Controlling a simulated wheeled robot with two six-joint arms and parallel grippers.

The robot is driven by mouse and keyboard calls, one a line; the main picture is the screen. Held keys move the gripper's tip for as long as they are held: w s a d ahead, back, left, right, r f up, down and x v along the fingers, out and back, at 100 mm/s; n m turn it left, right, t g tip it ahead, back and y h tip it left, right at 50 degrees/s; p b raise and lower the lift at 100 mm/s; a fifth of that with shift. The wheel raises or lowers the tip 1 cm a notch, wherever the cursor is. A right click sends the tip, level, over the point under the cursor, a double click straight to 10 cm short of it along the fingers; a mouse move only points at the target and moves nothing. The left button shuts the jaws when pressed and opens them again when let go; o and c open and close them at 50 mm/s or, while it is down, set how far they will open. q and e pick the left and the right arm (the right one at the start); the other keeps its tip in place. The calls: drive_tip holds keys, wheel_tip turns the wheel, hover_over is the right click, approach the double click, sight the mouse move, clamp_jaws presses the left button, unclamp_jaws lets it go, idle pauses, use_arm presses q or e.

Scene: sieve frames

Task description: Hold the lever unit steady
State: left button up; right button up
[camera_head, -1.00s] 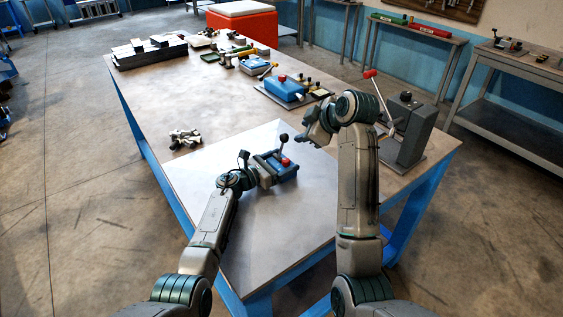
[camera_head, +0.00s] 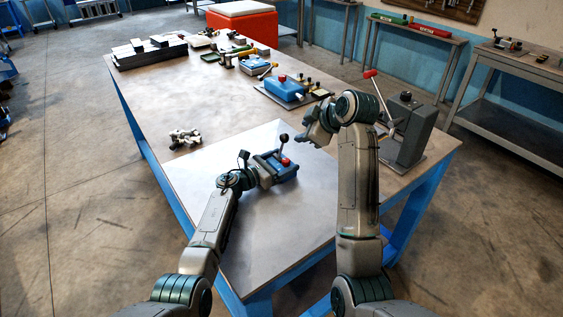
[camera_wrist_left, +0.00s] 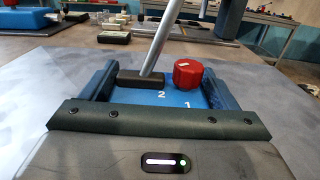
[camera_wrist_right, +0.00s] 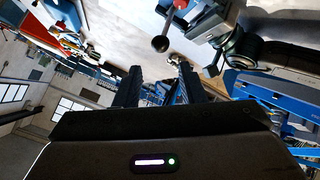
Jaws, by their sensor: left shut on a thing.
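The lever unit (camera_head: 283,168) is a small blue box with a red knob and a grey lever ending in a dark ball. It sits on the pale front part of the table. My left gripper (camera_head: 266,172) is shut on it; in the left wrist view its fingers flank the blue body (camera_wrist_left: 175,98), with the red knob (camera_wrist_left: 187,73) and the lever (camera_wrist_left: 160,42) between them. My right gripper (camera_head: 316,133) is above the table, behind and right of the unit. In the right wrist view its fingers (camera_wrist_right: 160,85) are apart and empty, with the lever's dark ball (camera_wrist_right: 160,44) beyond.
A grey lever press (camera_head: 405,130) with a red-tipped handle stands on the table at right. A blue device (camera_head: 285,88) on a dark plate lies behind. A small metal part (camera_head: 185,138) lies at left. The table (camera_head: 225,118) is clear between these.

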drive_tip(key=c, duration=0.6)
drive_tip(key=shift+d+m, duration=0.1)
drive_tip(key=shift+m, duration=0.3)
clamp_jaws()
drive_tip(key=d+f+m, duration=0.1)
drive_tip(key=d+m, duration=0.2)
drive_tip(key=m, duration=1.4)
drive_tip(key=d+f+m+g+y, duration=0.1)
drive_tip(key=d+m, duration=0.3)
drive_tip(key=m, duration=1.4)
drive_tip(key=shift+s+f, duration=0.45)
drive_tip(key=shift+d, duration=0.1)
